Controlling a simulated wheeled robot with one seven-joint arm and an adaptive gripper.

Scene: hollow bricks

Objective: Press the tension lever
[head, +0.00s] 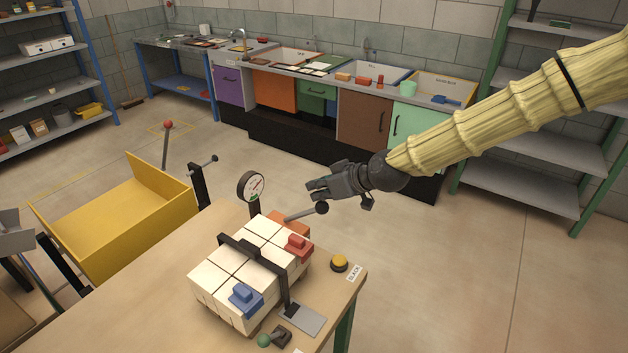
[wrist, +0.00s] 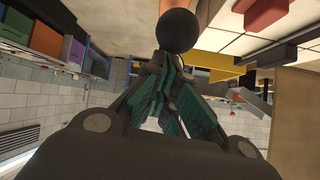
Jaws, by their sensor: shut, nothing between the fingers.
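A lever with a grey rod and a round black knob (head: 322,207) sticks out from an orange block (head: 291,225) at the back of the workbench, beside the gauge. My gripper (head: 313,189) is shut and empty, just above that knob in the head view. In the wrist view the black knob (wrist: 178,30) shows large just beyond my fingertips (wrist: 167,62); I cannot tell whether they touch. A dial gauge (head: 252,186) stands on a black post. A black strap (head: 252,252) runs over a stack of pale bricks (head: 224,266).
A red block (head: 298,246) and a blue block (head: 245,297) sit on the bricks. A yellow button (head: 339,263) and a green-knobbed lever (head: 265,340) are near the bench edge. A yellow bin (head: 120,232) stands left. Floor to the right is clear.

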